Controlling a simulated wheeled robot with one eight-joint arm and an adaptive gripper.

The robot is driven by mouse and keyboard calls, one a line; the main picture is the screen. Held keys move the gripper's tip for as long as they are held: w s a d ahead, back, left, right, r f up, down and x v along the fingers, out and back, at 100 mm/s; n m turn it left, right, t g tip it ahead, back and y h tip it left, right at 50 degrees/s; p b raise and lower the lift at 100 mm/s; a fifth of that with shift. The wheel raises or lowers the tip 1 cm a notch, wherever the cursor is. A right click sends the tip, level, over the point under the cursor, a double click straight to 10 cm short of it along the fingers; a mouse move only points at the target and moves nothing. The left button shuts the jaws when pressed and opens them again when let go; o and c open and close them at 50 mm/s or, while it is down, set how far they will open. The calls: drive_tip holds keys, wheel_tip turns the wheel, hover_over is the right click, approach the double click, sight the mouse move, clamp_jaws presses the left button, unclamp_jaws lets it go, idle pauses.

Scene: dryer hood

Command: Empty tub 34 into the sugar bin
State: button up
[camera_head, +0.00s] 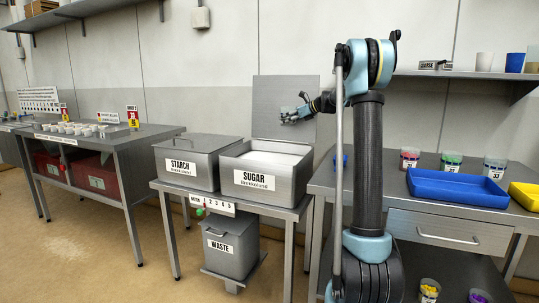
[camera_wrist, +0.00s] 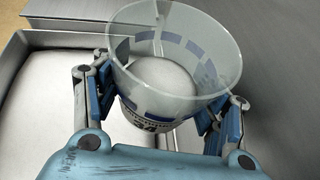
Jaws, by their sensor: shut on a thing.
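Tub 34 (camera_wrist: 150,115) is a clear tub with blue patches and a label reading 34, shown in the wrist view. A white mound (camera_wrist: 166,73) lies inside it. My gripper (camera_wrist: 157,108) is shut around its sides. In the head view my gripper (camera_head: 297,112) is above the back part of the sugar bin (camera_head: 255,181); the tub is hard to make out there. The bin is a grey metal box labelled SUGAR, open, with white contents (camera_head: 268,160) and a raised lid (camera_head: 284,105) behind. The tub's exact tilt is unclear.
The closed starch bin (camera_head: 190,165) stands left of the sugar bin, and the waste bin (camera_head: 229,245) is below. On the right bench are several tubs (camera_head: 451,162), a blue tray (camera_head: 455,189) and a yellow tray (camera_head: 524,194).

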drive_tip(key=s+a+f+n+t+h, duration=0.1)
drive_tip(key=f+n+t, duration=0.1)
drive_tip(key=f, duration=0.4)
drive_tip(key=s+a+f+n+t+h, duration=0.2)
drive_tip(key=f+n, duration=0.2)
drive_tip(key=f, duration=0.2)
drive_tip(key=shift+f+h+p, duration=0.15)
drive_tip(key=shift+h+p, duration=0.15)
drive_tip(key=shift+p, duration=0.15)
drive_tip(key=shift+d+r+n+t+p, duration=0.1)
drive_tip(key=shift+r+n+t+p, duration=0.25)
drive_tip(key=shift+r+n+t, duration=0.05)
idle(0.6)
drive_tip(key=shift+r+h+p, duration=0.2)
drive_tip(key=shift+h+p, duration=0.1)
drive_tip(key=shift+p, duration=0.05)
drive_tip(key=shift+s+a+r+n+t+p, duration=0.1)
drive_tip(key=shift+a+r+n+t+p, duration=0.1)
drive_tip(key=shift+r+n+t+p, duration=0.55)
idle(1.0)
drive_tip(key=shift+s+a+r+n+t+h+p, duration=0.35)
drive_tip(key=shift+s+a+r+n+p, duration=0.15)
drive_tip(key=shift+n, duration=0.35)
drive_tip(key=shift+s+a+r+n+t+p, duration=0.15)
drive_tip(key=shift+r+n+t+p, duration=0.25)
drive_tip(key=shift+n+p, duration=0.4)
idle(0.8)
drive_tip(key=shift+s+a+r+p, duration=0.15)
drive_tip(key=shift+a+p, duration=0.05)
drive_tip(key=shift+p, duration=0.15)
